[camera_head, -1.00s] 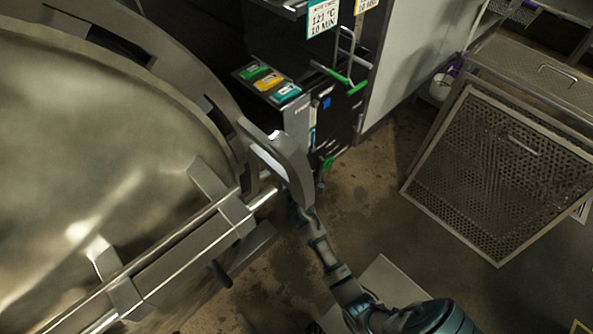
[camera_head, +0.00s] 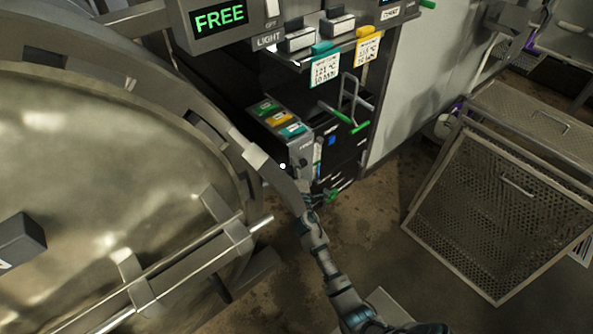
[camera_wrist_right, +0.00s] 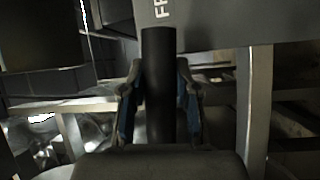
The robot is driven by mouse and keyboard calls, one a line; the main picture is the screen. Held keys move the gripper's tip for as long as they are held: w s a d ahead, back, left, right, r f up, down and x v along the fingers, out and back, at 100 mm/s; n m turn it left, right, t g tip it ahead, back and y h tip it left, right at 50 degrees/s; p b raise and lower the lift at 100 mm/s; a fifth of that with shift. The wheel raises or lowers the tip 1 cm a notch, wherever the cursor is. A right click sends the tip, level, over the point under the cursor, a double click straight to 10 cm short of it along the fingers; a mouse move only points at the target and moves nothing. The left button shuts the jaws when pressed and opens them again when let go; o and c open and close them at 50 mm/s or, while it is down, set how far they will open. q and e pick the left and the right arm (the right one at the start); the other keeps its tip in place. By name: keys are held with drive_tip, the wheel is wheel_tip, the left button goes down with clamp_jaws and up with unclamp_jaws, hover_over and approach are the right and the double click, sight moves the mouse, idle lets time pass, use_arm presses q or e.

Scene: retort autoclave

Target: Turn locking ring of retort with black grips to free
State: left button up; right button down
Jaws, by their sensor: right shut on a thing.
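The retort's round metal door (camera_head: 100,190) fills the left of the head view. The grey locking ring (camera_head: 170,115) runs around it, with a grey bracket (camera_head: 275,178) at its right side. My right gripper (camera_head: 303,192) is at the lower end of this bracket, small and dark there. In the wrist view my right gripper (camera_wrist_right: 158,85) has its two fingers on either side of an upright black cylindrical grip (camera_wrist_right: 159,60), shut on it. The grip itself is hard to make out in the head view. My left gripper is in neither view.
A display (camera_head: 218,17) reads FREE at the top. Below it are a control panel with coloured labels (camera_head: 278,117) and a shelf with tagged cards (camera_head: 325,68). A perforated metal basket (camera_head: 505,215) stands at the right. Bare floor (camera_head: 380,220) lies between.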

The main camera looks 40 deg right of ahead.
drive_tip(key=shift+w+a+r+t, duration=0.15)
drive_tip(key=shift+a+r+t, duration=0.1)
drive_tip(key=shift+r, duration=0.2)
drive_tip(key=shift+w+a+r+t, duration=0.1)
drive_tip(key=shift+a+r+t, duration=0.1)
drive_tip(key=shift+r, duration=0.25)
drive_tip(key=c, duration=1.2)
unclamp_jaws()
drive_tip(key=shift+c, duration=0.2)
drive_tip(key=o, duration=0.4)
drive_tip(key=shift+a, duration=0.3)
drive_tip(key=shift+d+f, duration=0.1)
